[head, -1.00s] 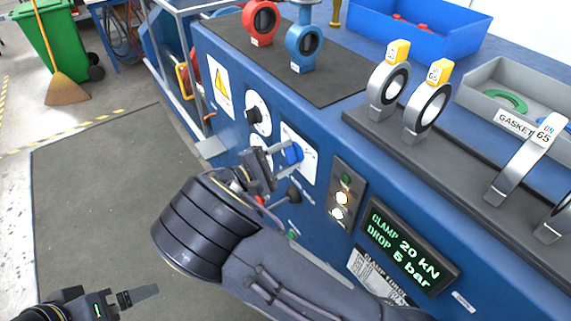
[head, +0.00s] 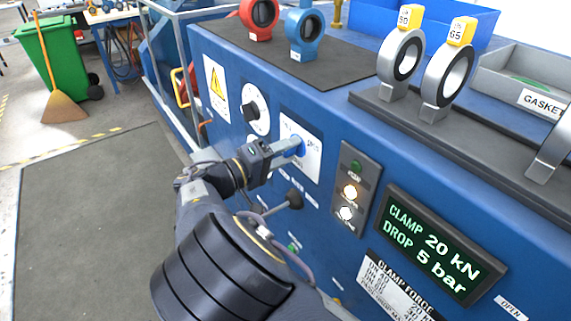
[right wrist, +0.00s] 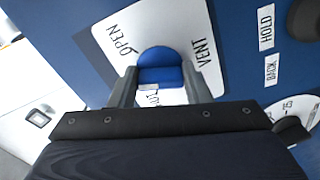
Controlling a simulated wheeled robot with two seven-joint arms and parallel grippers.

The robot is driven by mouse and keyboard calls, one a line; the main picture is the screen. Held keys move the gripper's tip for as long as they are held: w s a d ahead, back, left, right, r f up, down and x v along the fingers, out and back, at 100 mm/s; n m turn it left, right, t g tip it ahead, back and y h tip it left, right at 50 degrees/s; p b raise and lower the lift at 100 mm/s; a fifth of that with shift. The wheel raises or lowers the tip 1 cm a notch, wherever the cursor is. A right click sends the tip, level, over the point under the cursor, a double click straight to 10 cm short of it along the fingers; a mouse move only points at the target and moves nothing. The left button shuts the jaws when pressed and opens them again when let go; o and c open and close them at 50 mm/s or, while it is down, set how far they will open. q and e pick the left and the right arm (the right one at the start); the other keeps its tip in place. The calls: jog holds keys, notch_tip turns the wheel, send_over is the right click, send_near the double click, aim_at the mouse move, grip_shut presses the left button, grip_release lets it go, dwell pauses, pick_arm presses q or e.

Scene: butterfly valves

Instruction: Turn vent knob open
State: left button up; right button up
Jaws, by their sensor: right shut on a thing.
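The blue vent knob (head: 298,146) sits on a white plate (head: 309,167) on the blue bench's front panel. In the right wrist view the knob (right wrist: 160,68) is between my two grey fingers, and the plate (right wrist: 150,25) reads OPEN at left and VENT at right. A third label below the knob is partly hidden. My right gripper (head: 290,150) is shut on the knob; it also shows in the right wrist view (right wrist: 160,84). Its body hides part of the panel. My left gripper is out of view.
A black knob (head: 253,111) is left of the plate. A black-balled lever (head: 294,199) sticks out below it. A lamp panel (head: 350,187) and a display (head: 441,245) reading 20 kN and 5 bar are at right. Open floor (head: 80,220) lies at left.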

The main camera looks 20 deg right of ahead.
jog(key=m+b, duration=0.3)
jog(key=f+m+b, duration=0.1)
jog(key=m+b, duration=0.2)
jog(key=b, duration=0.1)
jog(key=shift+r+m+b, duration=0.25)
jog(key=shift+m+b, duration=1.05)
jog(key=shift+b, duration=0.4)
jog(key=o, duration=1)
jog(key=shift+r, duration=0.1)
jog(key=p+v, duration=0.1)
jog(key=v, duration=0.6)
jog(key=shift+s+a, duration=0.1)
jog(key=shift+a, duration=0.3)
